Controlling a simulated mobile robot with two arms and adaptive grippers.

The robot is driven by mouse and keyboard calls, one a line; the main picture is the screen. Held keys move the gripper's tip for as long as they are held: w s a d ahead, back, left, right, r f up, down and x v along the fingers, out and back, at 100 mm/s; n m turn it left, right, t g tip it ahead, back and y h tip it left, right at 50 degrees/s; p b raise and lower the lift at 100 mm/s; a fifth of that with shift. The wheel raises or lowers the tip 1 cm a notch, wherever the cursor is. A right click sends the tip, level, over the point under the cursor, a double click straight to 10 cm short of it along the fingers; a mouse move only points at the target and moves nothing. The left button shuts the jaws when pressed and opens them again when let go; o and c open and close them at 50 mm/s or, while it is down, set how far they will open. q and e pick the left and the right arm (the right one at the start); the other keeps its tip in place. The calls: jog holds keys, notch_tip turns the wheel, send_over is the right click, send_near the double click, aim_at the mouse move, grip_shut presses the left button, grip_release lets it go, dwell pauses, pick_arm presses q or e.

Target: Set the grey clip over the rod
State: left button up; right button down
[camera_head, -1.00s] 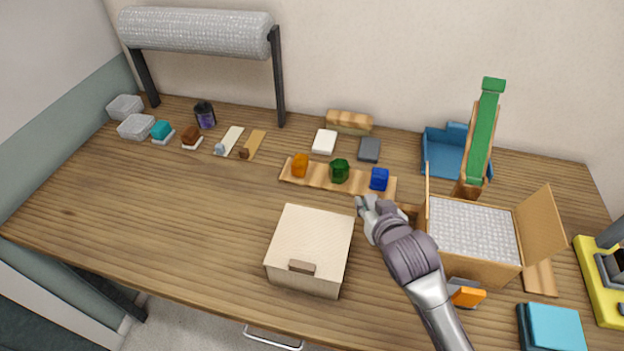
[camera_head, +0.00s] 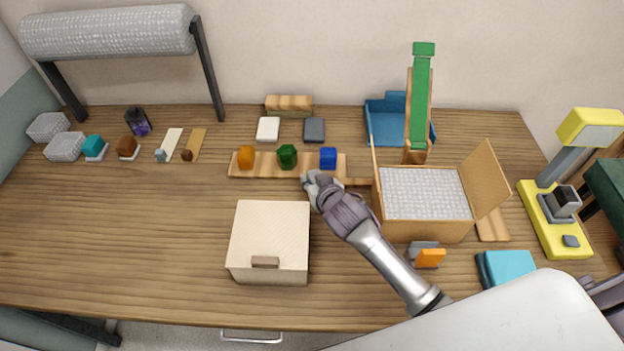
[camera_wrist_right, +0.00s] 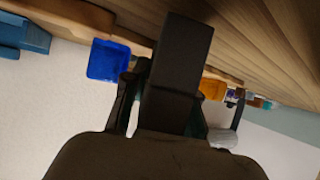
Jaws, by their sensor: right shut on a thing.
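My right gripper (camera_head: 308,180) is over the table, just in front of the wooden strip, near the green and blue pieces. In the right wrist view a dark grey block-like thing, apparently the grey clip (camera_wrist_right: 178,75), sits between the fingers of the gripper (camera_wrist_right: 180,95), which is shut on it. The clip hides most of the green piece behind it. In the head view I cannot make out the clip at the gripper. I cannot pick out the rod with certainty in either view. My left gripper is not in view.
The wooden strip (camera_head: 262,173) holds an orange piece (camera_head: 246,157), a green piece (camera_head: 287,157) and a blue piece (camera_head: 328,158). A cream box (camera_head: 270,235) stands in front. An open padded box (camera_head: 423,228) is right of the gripper. The table's left middle is clear.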

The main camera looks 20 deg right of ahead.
jog(key=shift+f, duration=0.2)
jog(key=shift+f, duration=0.1)
jog(key=shift+f, duration=0.15)
jog(key=c, duration=0.9)
grip_release()
